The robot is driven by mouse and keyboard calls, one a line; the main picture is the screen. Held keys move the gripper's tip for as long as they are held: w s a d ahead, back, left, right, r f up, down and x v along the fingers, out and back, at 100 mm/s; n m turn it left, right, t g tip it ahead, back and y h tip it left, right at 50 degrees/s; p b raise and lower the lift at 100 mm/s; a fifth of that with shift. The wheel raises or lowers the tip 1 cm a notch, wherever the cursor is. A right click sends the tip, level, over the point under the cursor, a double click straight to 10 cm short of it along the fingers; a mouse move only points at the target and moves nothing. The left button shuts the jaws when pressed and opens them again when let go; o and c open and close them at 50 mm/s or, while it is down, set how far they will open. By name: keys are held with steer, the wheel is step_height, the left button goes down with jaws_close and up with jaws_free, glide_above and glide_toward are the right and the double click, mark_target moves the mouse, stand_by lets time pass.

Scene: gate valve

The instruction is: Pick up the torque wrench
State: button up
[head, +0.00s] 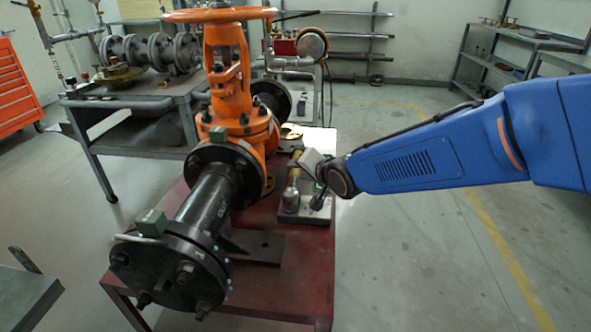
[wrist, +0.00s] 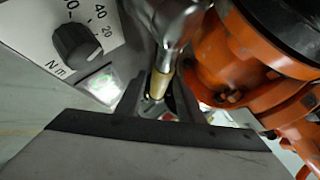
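The torque wrench is a chrome tool with a brass-coloured collar. In the head view the torque wrench (head: 293,178) stands roughly upright at the grey tester on the red bench, right of the orange valve. In the wrist view the wrench (wrist: 180,25) comes down from the top, and its brass collar lies between my fingers. My gripper (wrist: 162,88) has one dark finger on each side of the collar. Whether the fingers press on it cannot be told. In the head view my gripper (head: 302,170) reaches the wrench from the right, its fingertips poorly visible.
The grey tester (head: 301,207) has a black knob (wrist: 80,42) marked in Nm close to my fingers. The orange gate valve (head: 229,80) and its black pipe (head: 210,200) stand close on the left. The floor right of the red bench (head: 287,292) is clear.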

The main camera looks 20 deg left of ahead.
steer(key=shift+x, duration=1.9)
steer(key=shift+w+r, duration=0.15)
steer(key=shift+c, duration=0.7)
jaws_close()
steer(key=shift+r, duration=0.1)
